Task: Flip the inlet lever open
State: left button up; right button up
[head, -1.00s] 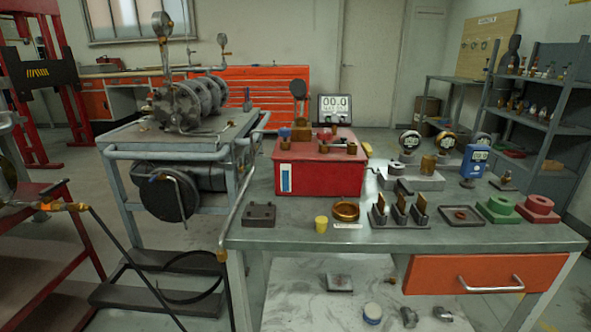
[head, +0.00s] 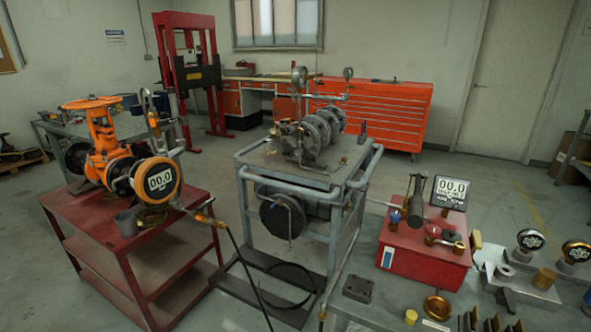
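An orange gate valve with a handwheel (head: 98,103) stands on the red cart (head: 95,205) at the left. A round orange-rimmed gauge (head: 158,180) on its near side reads 00.0. A brass fitting with an orange handle-like part (head: 207,218) sits at the cart's right edge, where a black hose (head: 238,255) leads down. A red box (head: 415,250) on the bench carries small valves, one with a blue knob (head: 395,217). I cannot tell for sure which part is the inlet lever, or how it is set. Neither of my grippers is in view.
A grey pump trolley (head: 300,175) stands between the red cart and the grey bench (head: 350,268). A display (head: 451,192) reading 00.0 is behind the red box. The hose loops across the low frame under the trolley. Open floor lies left of the trolley.

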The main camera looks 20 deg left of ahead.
aim_at(201, 208)
jog(key=j+u, duration=0.15)
jog(key=u, duration=0.3)
jog(key=i+j+u, duration=0.1)
jog(key=u, duration=0.35)
jog(key=i+j+u, duration=0.1)
jog(key=u, duration=0.35)
